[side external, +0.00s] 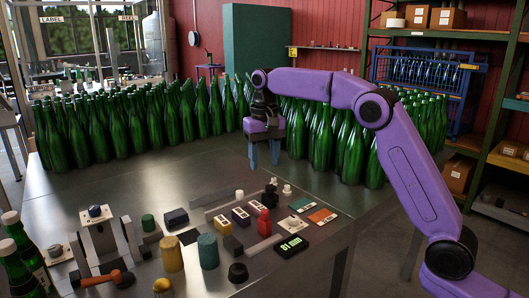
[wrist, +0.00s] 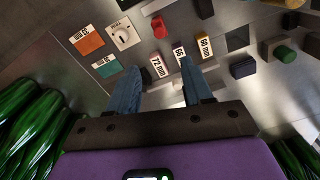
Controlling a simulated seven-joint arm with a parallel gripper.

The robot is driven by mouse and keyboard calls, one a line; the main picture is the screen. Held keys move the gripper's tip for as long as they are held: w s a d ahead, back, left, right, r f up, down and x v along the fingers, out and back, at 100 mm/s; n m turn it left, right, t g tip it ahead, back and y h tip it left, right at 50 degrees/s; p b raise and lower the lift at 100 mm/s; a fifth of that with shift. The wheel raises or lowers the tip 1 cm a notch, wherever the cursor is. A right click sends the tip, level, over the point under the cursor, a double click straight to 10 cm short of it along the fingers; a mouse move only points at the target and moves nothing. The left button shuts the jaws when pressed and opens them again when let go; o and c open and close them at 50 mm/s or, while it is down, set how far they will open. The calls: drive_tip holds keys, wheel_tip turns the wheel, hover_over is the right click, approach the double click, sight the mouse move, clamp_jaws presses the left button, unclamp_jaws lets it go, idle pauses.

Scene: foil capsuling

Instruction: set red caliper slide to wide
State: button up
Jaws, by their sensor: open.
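The red caliper slide (side external: 264,222) stands on the metal bench beside a grey bar (side external: 262,244). A small black display (side external: 290,246) in front of them seems to read 81 mm. The red slide also shows in the wrist view (wrist: 159,27), beyond my fingertips near the top edge. My gripper (side external: 264,162) is open and empty, with blue fingers pointing down. It hangs above the bench, behind the slide and apart from it. The open fingers also show in the wrist view (wrist: 159,65). The slide's exact setting is too small to tell.
Labelled blocks (side external: 240,216) stand left of the slide. A teal card (side external: 301,205) and an orange card (side external: 323,215) lie to its right, near a white dial (wrist: 122,34). Green bottles (side external: 160,120) crowd the back. Yellow (side external: 171,253) and teal (side external: 208,251) cylinders stand in front left.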

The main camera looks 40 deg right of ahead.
drive_tip(key=shift+r, duration=0.8)
drive_tip(key=s+a+f+n, duration=0.2)
drive_tip(key=s+a+n, duration=0.15)
drive_tip(key=s, duration=0.55)
drive_tip(key=s+a+f+n, duration=0.1)
drive_tip(key=s+a+n, duration=0.25)
drive_tip(key=s, duration=0.55)
drive_tip(key=s+d+f+n, duration=0.3)
drive_tip(key=s, duration=0.4)
drive_tip(key=s+d+f+n, duration=0.2)
drive_tip(key=s+d+f, duration=0.1)
drive_tip(key=s, duration=0.5)
drive_tip(key=s+d+f+n, duration=0.3)
drive_tip(key=s, duration=0.5)
drive_tip(key=shift+s+f+n, duration=0.15)
drive_tip(key=shift+n, duration=0.15)
